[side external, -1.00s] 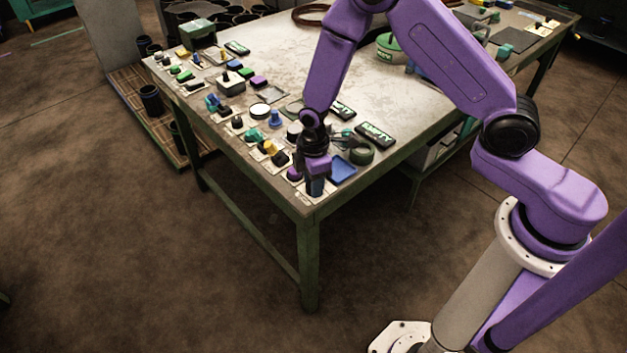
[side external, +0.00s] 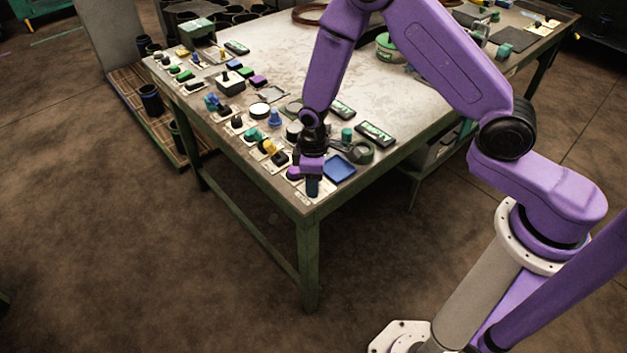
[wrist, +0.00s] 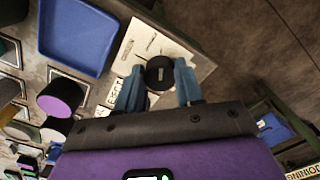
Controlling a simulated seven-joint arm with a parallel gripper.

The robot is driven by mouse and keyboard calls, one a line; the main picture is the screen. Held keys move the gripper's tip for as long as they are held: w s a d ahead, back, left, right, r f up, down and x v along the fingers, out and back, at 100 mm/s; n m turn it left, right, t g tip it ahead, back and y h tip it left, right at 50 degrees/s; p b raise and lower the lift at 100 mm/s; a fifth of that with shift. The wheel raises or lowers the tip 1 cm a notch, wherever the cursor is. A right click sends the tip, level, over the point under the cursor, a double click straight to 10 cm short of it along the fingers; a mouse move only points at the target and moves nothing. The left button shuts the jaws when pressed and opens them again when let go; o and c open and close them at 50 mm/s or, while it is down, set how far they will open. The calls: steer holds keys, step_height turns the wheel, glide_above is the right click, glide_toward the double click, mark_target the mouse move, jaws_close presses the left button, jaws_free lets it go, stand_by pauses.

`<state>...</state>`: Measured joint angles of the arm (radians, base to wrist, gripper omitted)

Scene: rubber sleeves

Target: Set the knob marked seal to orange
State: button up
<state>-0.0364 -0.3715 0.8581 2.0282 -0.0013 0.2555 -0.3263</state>
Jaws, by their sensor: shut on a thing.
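A dark round knob (wrist: 160,74) with a pale pointer mark sits on a cream plate (wrist: 146,45) near the table corner. Lettering shows on the plate, but I cannot read it surely, and no orange mark can be made out. My gripper (wrist: 159,88) points down with its blue fingers on either side of the knob, shut on it. In the side external view my gripper (side external: 313,187) is at the near table corner, over the plate (side external: 301,196). There the fingers hide the knob.
A blue tray (side external: 339,168) lies close beside my gripper. A purple-topped button (wrist: 61,97) stands on the neighbouring plate. Several other knobs and buttons line the table edge. A dark tape roll (side external: 360,152) is behind the tray. Past the table edge is open floor.

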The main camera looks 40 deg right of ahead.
steer(key=o, duration=1)
steer(key=shift+o, duration=0.2)
steer(key=shift+r, duration=0.15)
step_height(320, 180, up, 17)
steer(key=shift+r, duration=0.1)
steer(key=s+d+r+n, duration=0.1)
steer(key=s+d+r, duration=0.1)
steer(key=s, duration=0.7)
steer(key=s+d+r+n, duration=0.1)
steer(key=s+d+r, duration=0.1)
steer(key=s, duration=0.7)
steer(key=s+d+r+n, duration=0.1)
steer(key=s+d, duration=0.3)
steer(key=s, duration=0.5)
steer(key=shift+s+d+r+n, duration=0.15)
steer(key=shift+s+r+n, duration=0.1)
steer(key=shift+r+n, duration=0.25)
